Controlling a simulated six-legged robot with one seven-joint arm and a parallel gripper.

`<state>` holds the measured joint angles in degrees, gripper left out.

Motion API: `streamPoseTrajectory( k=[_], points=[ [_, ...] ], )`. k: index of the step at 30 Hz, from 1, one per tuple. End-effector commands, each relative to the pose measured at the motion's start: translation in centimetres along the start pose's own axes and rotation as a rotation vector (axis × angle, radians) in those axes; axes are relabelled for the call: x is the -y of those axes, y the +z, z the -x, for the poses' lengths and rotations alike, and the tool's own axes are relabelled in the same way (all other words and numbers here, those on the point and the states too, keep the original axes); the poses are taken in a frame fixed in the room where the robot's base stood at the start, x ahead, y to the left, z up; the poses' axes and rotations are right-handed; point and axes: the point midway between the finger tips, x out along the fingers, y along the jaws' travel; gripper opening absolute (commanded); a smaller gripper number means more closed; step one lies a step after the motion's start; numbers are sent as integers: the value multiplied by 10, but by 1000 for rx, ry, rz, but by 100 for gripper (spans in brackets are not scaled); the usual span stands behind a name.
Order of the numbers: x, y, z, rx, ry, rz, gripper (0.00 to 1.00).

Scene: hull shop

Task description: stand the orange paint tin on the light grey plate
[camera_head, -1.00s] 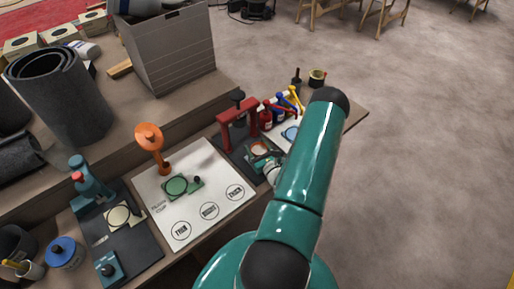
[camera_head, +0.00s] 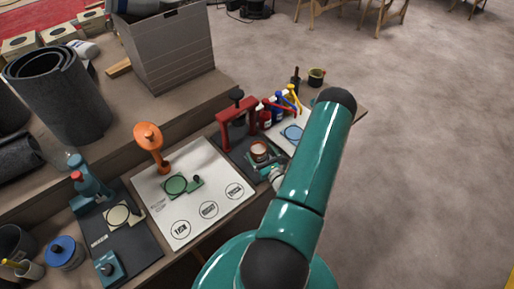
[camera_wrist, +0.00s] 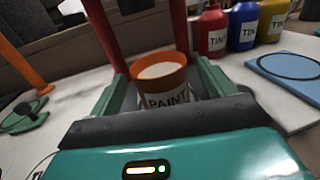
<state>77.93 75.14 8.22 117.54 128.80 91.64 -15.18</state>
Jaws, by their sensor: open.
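The orange paint tin (camera_head: 259,151), with a white PAINT label, stands upright beneath a red press frame (camera_head: 222,128). In the wrist view the tin (camera_wrist: 162,85) shows between my gripper's two green fingers (camera_wrist: 160,100). My gripper (camera_head: 270,171) is open, beside the tin on its near side in the head view. I cannot tell whether a finger touches the tin. Its foot is partly hidden. A paler grey patch (camera_wrist: 196,92) shows by the foot; I cannot tell for sure whether this is the light grey plate.
Red, blue and yellow tint bottles (camera_wrist: 243,27) stand right of the press, behind a blue pad (camera_wrist: 290,72). A pale board (camera_head: 208,165) with an orange stand (camera_head: 149,137) and a green ring lies to its left. A tall grey bin (camera_head: 170,55) stands behind.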

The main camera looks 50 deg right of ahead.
Motion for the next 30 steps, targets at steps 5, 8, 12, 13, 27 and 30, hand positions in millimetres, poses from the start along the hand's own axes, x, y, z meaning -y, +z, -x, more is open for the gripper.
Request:
streamPoseTrajectory(
  k=[5, 8, 12, 13, 27, 30],
  points=[
    [0, -1, 41, -3, -3, -2, 82],
    [0, 0, 58, -2, -3, -3, 82],
    [0, 0, 74, -1, -1, -1, 82],
    [0, 0, 76, -1, -1, -1, 82],
    [-33, 47, 45, 45, 218, 63, 82],
    [-69, 88, 24, 76, 418, 128, 82]
  ],
)
